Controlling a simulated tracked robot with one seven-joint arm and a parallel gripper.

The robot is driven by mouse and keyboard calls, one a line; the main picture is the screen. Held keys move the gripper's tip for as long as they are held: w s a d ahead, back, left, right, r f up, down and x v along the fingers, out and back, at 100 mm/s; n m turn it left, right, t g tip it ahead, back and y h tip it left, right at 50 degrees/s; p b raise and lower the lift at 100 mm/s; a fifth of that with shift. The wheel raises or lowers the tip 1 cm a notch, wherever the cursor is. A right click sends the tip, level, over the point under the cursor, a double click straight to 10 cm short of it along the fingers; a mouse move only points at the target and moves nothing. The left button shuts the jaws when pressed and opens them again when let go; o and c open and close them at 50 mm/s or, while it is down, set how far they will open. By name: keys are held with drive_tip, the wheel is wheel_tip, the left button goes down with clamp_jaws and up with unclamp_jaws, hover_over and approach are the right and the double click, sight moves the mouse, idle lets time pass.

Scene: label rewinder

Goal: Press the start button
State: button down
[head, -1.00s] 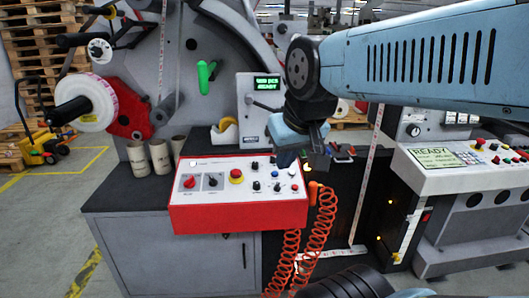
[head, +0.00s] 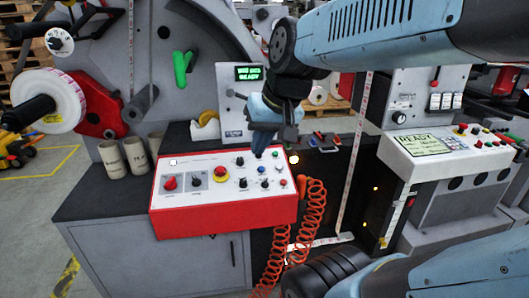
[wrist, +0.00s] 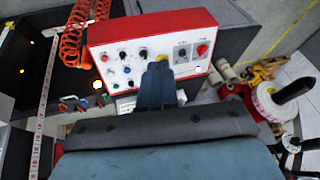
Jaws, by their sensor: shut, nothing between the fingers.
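The red-edged control box (head: 222,220) with a white sloping top stands at the middle of the head view; it also shows in the wrist view (wrist: 200,72). Its top carries a red knob (head: 170,183), a black knob (head: 196,183), a red-on-yellow stop button (head: 221,175) and several small buttons and knobs on the right. The lettering is too small to read, so I cannot tell which is the start button. My gripper (head: 259,154) is shut and empty, pointing down over the back right of the top. In the wrist view its fingers (wrist: 158,66) partly cover the stop button; contact is unclear.
A coiled orange cable (head: 313,215) hangs at the box's right. Three cardboard cores (head: 137,156) stand to its left. A screen (head: 249,73) stands behind, and a second machine's panel (head: 450,150) is at the right.

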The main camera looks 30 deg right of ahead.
drive_tip(key=w+f+m+y, duration=0.2)
drive_tip(key=w+m+y, duration=0.25)
drive_tip(key=w, duration=0.45)
drive_tip(key=m+t+h, duration=0.3)
drive_tip(key=m+t, duration=0.3)
drive_tip(key=m, duration=0.9)
hover_over(275, 153)
drive_tip(key=s, duration=0.4)
wheel_tip(275, 153, down, 12)
drive_tip(key=shift+a+r, duration=0.2)
drive_tip(key=shift+r, duration=0.05)
drive_tip(key=shift+w+d+f, duration=0.1)
drive_tip(key=shift+w+f, duration=0.25)
drive_tip(key=shift+f, duration=1.05)
drive_tip(key=shift+w+d+f, duration=0.1)
drive_tip(key=shift+w+f, duration=0.3)
drive_tip(key=shift+f, duration=1.05)
drive_tip(key=shift+w+d+f, duration=0.1)
drive_tip(key=shift+w+f, duration=0.25)
drive_tip(key=shift+f, duration=1.05)
drive_tip(key=shift+f, duration=0.15)
drive_tip(key=shift+f, duration=0.2)
